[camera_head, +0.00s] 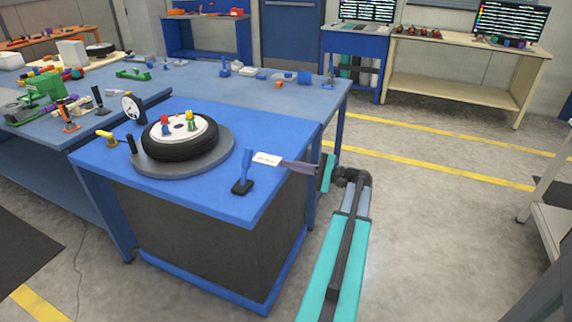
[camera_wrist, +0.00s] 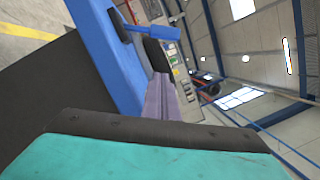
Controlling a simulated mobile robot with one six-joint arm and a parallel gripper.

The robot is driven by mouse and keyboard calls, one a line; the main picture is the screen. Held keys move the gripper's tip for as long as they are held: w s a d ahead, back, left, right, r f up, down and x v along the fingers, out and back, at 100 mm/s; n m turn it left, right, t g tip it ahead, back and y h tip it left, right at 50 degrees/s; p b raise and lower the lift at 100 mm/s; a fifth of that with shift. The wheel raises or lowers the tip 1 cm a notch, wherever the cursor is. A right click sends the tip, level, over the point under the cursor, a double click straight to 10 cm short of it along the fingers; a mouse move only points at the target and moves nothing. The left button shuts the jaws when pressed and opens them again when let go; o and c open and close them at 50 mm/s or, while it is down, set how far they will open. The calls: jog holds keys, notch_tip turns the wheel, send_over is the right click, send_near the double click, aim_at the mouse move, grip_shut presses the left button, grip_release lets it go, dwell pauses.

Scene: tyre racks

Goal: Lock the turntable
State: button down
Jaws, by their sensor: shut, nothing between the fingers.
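The turntable is a grey disc (camera_head: 218,158) on the blue bench, carrying a black tyre (camera_head: 180,148) with a white hub. A blue lever (camera_head: 246,165) on a black base stands upright near the bench's front right corner. It also shows in the wrist view as a blue handle (camera_wrist: 152,32), beyond the fingers. A white label (camera_head: 267,159) lies near the bench's right edge. My gripper (camera_head: 288,164) is shut and empty, its tips at the bench's right edge, right of the lever and apart from it. The fingers also show in the wrist view (camera_wrist: 162,82).
A yellow handle (camera_head: 105,135), a black post (camera_head: 131,143) and a round dial gauge (camera_head: 131,107) stand left of the turntable. A blue-grey table (camera_head: 215,88) with small parts adjoins behind. Open floor (camera_head: 430,180) lies to the right.

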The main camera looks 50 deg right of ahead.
aim_at(246, 165)
jog(key=x, duration=0.8)
jog(key=shift+p, duration=0.35)
jog(key=shift+w+a+r, duration=0.2)
jog(key=shift+a+r, duration=0.2)
jog(key=shift+a, duration=0.35)
jog(key=shift+s+a+r, duration=0.15)
jog(key=shift+a+r, duration=0.2)
jog(key=shift+a, duration=0.2)
jog(key=shift+s+a+r, duration=0.15)
jog(key=shift+a+r, duration=0.2)
jog(key=shift+a, duration=0.2)
jog(key=shift+r, duration=0.1)
